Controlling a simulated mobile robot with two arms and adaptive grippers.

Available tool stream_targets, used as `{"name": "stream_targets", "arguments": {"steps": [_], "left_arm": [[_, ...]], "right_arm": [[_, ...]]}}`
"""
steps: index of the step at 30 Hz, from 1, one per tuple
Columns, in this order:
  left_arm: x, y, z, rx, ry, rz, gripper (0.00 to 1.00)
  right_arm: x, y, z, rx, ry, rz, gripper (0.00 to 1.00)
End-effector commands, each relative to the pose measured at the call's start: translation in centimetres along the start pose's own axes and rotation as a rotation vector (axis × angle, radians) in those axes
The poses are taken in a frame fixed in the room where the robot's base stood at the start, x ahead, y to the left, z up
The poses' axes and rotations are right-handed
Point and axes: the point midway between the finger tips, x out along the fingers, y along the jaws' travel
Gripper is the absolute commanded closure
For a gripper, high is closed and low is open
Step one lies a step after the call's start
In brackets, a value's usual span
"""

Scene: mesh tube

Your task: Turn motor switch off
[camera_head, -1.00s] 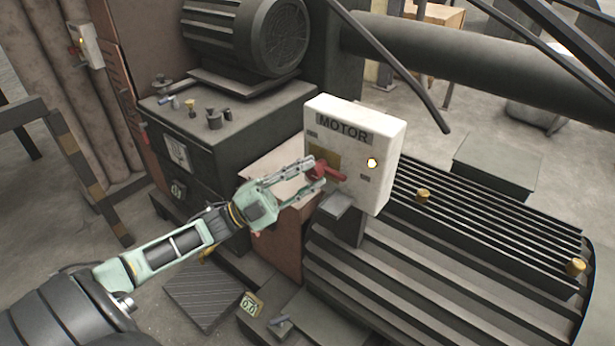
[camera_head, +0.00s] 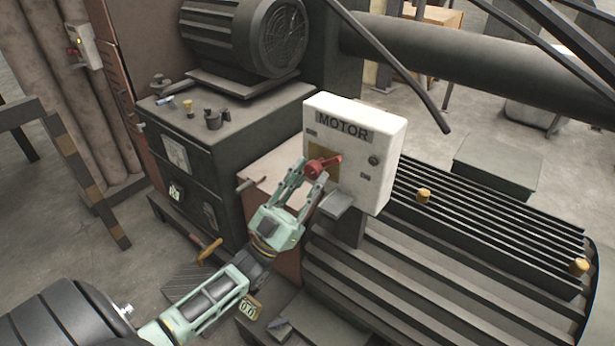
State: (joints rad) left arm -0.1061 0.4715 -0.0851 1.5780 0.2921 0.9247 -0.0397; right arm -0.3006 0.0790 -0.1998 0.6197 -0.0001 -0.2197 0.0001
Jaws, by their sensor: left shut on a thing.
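A white box labelled MOTOR (camera_head: 376,160) stands on a mount above a dark ribbed machine. A red rotary switch handle (camera_head: 326,166) is on its front, over a yellowish plate. The handle points up and to the right. The round lamp (camera_head: 374,160) on the box's right side is dark. My left gripper (camera_head: 312,174) comes up from below left. Its fingers are shut on the red handle and cover part of it. My right gripper is not in view.
The dark ribbed machine (camera_head: 440,262) fills the lower right. A dark cabinet (camera_head: 222,150) with small loose items stands to the left, with a large motor (camera_head: 240,35) above.

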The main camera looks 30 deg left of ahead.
Motion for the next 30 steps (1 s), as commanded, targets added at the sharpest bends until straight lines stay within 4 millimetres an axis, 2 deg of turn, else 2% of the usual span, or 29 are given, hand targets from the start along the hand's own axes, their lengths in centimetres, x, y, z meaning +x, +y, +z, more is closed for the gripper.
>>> {"name": "stream_targets", "arguments": {"steps": [1, 18, 30], "left_arm": [[-0.5, 0.9, 0.3, -0.041, -0.013, -0.027, 0.99], [0.2, 1.3, -0.2, -0.413, -0.016, -0.403, 0.99], [0.6, 1.3, -0.5, -0.583, -0.014, -0.574, 0.99]], "right_arm": [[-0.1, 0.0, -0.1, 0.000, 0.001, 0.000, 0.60], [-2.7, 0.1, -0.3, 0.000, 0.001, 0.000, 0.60], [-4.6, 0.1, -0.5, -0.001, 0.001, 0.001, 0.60]]}}
